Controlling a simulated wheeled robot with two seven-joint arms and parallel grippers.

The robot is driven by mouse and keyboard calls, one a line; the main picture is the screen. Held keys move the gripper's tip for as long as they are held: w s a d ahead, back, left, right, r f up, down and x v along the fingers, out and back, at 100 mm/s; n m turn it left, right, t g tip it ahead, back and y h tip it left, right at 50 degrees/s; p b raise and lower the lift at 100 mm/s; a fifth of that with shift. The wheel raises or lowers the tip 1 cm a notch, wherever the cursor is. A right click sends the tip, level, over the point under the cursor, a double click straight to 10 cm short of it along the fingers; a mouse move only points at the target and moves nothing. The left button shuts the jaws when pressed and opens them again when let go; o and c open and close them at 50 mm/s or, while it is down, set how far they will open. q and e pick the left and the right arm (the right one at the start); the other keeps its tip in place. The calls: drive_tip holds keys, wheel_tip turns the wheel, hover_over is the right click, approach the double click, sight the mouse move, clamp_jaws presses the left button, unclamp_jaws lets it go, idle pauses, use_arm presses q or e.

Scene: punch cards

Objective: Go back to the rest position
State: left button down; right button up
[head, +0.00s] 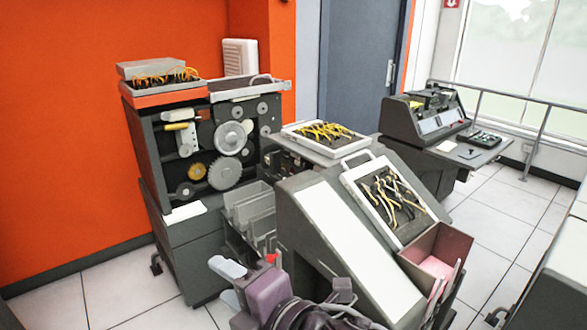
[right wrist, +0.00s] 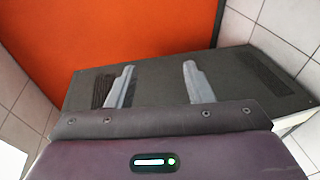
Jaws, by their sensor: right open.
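My right gripper (head: 222,281) is at the bottom centre of the head view, a purple body with pale grey fingers pointing left. It is in front of the grey sloped machine and the grey card racks. In the right wrist view the two fingers of my right gripper (right wrist: 158,84) stand wide apart with nothing between them. Beyond them is a dark grey surface (right wrist: 158,68). My left gripper is in neither view.
A machine with gears (head: 228,170) stands at the left against the orange wall (head: 60,120). The sloped machine has a wire panel (head: 418,228) and a pink-lined bin (head: 450,243). Grey racks (head: 245,205) stand between them. White tiled floor (head: 110,295) is clear at the lower left.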

drive_tip(key=w+d+f+m+h, duration=0.3)
drive_tip(key=d+f+m+h, duration=0.2)
drive_tip(key=d+f+m, duration=0.4)
drive_tip(key=s+d+f+m+g+h, duration=0.35)
drive_tip(key=s+d+f+m, duration=0.25)
drive_tip(key=d+f+m, duration=0.3)
drive_tip(key=s+d+f+m+g+h, duration=0.35)
drive_tip(key=s+d+f+m, duration=0.25)
drive_tip(key=d+f+m, duration=0.3)
wheel_tip(320, 180, down, 32)
drive_tip(key=s+d+n+g+b, duration=0.1)
drive_tip(key=s+b, duration=0.1)
drive_tip(key=b, duration=0.1)
drive_tip(key=s+d+f+g+b, duration=0.1)
drive_tip(key=s+d+f+b, duration=0.2)
drive_tip(key=s+f, duration=1.6)
wheel_tip(320, 180, down, 3)
drive_tip(key=shift+s+d+r+n+g, duration=0.1)
drive_tip(key=shift+s+d+n+g, duration=0.1)
drive_tip(key=shift+d+n+g, duration=0.15)
